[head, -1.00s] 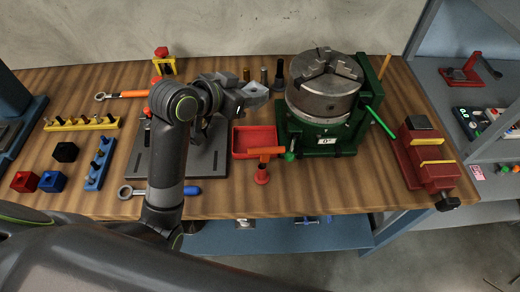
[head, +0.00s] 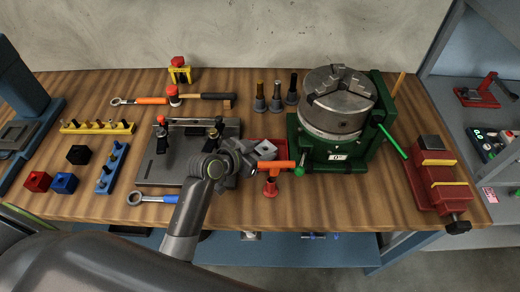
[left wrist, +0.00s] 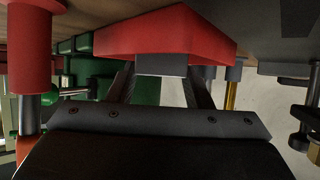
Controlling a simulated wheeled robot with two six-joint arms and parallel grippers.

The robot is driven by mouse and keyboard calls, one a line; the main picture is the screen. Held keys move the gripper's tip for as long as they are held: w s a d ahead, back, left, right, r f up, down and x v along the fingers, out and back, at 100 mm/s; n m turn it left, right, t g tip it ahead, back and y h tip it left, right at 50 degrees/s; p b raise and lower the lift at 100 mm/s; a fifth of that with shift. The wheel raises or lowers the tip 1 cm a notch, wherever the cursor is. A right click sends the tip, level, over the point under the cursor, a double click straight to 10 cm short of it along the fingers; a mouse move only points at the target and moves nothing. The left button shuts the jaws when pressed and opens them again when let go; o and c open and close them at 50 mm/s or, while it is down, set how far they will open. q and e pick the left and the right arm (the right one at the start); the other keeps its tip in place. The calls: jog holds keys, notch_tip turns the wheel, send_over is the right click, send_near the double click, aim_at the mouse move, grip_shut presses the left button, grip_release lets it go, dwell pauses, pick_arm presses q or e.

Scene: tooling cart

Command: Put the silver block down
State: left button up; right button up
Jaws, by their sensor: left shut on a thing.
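My left gripper (head: 256,152) is shut on the silver block (head: 266,147), a small grey piece at its fingertips. In the head view they cover much of the red tray (head: 283,146). In the left wrist view the block (left wrist: 160,65) sits between the two fingers (left wrist: 160,82), in front of the red tray (left wrist: 175,28). The block overlaps the tray's lower edge there, and I cannot tell whether they touch. My right gripper is not in view.
A red post with an orange bar (head: 271,186) stands just right of the gripper. The green rotary table with a chuck (head: 337,103) is further right. A dark fixture plate (head: 165,170) lies to the left. Grey tool holders (head: 276,103) stand behind.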

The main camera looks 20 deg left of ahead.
pick_arm(q)
jog(key=shift+f, duration=0.2)
jog(key=o, duration=1.1)
jog(key=shift+r, duration=0.15)
jog(key=shift+r, duration=0.1)
jog(key=b+v, duration=0.1)
jog(key=v, duration=0.9)
jog(key=shift+s+a, duration=0.2)
jog(key=shift+s, duration=0.15)
jog(key=shift+s+a+r, duration=0.2)
jog(key=shift+s+r, duration=0.2)
jog(key=shift+s, duration=0.05)
